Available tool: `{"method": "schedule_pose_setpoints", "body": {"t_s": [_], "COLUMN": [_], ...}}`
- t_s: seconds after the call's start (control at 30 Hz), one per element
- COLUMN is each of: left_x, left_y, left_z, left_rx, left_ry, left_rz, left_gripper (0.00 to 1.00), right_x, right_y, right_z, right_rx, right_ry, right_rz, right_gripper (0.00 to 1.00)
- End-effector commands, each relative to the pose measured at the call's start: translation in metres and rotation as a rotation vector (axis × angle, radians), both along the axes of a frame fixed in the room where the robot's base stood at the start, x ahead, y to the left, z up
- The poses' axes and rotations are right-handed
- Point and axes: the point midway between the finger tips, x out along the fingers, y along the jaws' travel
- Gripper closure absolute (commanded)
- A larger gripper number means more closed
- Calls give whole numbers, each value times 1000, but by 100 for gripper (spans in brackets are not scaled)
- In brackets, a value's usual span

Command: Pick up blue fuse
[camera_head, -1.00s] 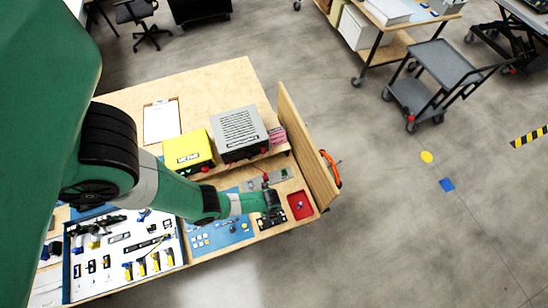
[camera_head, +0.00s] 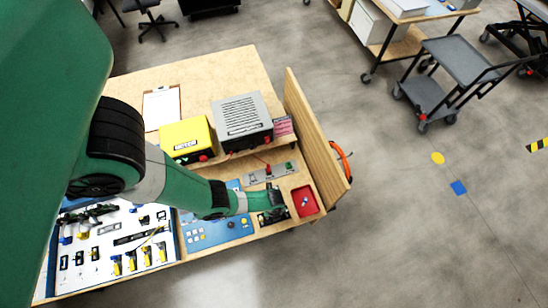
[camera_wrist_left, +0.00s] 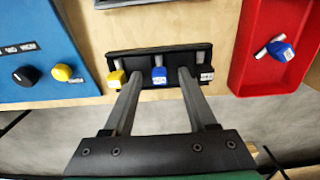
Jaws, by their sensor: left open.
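In the left wrist view a blue fuse (camera_wrist_left: 159,76) sits in the middle slot of a black holder (camera_wrist_left: 140,62), between a yellow fuse (camera_wrist_left: 116,78) and a white-grey one (camera_wrist_left: 204,73). A second blue fuse (camera_wrist_left: 281,50) with a metal end lies in a red tray (camera_wrist_left: 243,75) to the right. My left gripper (camera_wrist_left: 160,82) is open, with one finger on each side of the middle blue fuse and nothing held. In the head view the left gripper (camera_head: 274,209) is over the holder, hiding most of it, beside the red tray (camera_head: 305,203). My right gripper is not in view.
A blue panel (camera_wrist_left: 50,45) with black and yellow knobs is left of the holder. A yellow box (camera_head: 186,138) and a grey box (camera_head: 242,120) stand behind. An upright wooden board (camera_head: 315,140) bounds the table's right side. A white tool board (camera_head: 120,245) lies left.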

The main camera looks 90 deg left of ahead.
Motion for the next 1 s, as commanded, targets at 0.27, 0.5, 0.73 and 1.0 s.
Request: {"method": "schedule_pose_setpoints", "body": {"t_s": [0.27, 0.5, 0.73, 1.0], "left_x": [0, 0, 0, 0], "left_y": [0, 0, 0, 0], "left_z": [0, 0, 0, 18], "left_rx": [0, 0, 0, 0], "left_ry": [0, 0, 0, 0], "left_rz": [0, 0, 0, 0], "left_gripper": [88, 100, 100, 100], "right_x": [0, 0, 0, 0], "right_y": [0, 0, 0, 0], "right_z": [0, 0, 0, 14], "right_rx": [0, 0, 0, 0], "right_ry": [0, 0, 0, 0], "right_rz": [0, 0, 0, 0], "right_gripper": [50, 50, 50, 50]}}
